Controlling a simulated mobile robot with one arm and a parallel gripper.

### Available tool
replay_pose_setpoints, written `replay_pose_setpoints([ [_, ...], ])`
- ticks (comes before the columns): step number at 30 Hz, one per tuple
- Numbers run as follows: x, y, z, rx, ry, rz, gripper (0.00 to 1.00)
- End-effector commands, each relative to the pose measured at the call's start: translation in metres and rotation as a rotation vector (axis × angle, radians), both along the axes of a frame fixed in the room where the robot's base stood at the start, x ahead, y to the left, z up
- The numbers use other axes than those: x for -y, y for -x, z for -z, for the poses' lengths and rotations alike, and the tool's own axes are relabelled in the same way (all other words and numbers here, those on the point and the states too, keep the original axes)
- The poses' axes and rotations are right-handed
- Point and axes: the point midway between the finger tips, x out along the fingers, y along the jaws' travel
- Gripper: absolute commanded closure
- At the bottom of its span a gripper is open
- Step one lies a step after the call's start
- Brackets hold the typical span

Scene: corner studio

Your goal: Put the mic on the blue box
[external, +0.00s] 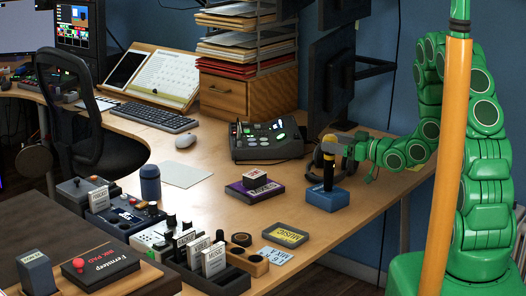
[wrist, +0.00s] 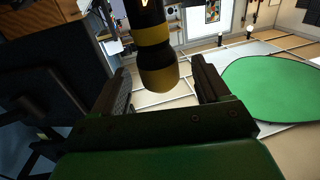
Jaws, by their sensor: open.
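The mic (external: 328,175) is a dark stick with an orange-yellow band near its top. It stands upright, its lower end at the blue box (external: 325,200) on the desk's right side. In the wrist view the mic (wrist: 158,75) shows a black body, a gold band and a rounded olive end. My gripper (external: 334,147) is at the mic's upper part. In the wrist view my gripper (wrist: 165,85) is open, with a finger either side of the mic and visible gaps. The blue box is not clearly visible in the wrist view.
A purple box (external: 254,191) with a small block on top, a grey control panel (external: 267,139) and a dark yellow-labelled box (external: 284,235) are nearby. Monitors (external: 331,75) stand behind. Several small devices crowd the front left. The desk's right edge is close to the blue box.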

Motion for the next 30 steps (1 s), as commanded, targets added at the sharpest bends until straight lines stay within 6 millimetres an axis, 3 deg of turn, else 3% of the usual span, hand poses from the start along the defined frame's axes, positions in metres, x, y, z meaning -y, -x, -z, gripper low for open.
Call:
replay_pose_setpoints([
  [18,0.068,0.044,0.000,0.001,0.001,0.003,0.24],
  [30,0.083,0.055,-0.001,0.002,-0.002,0.001,0.24],
])
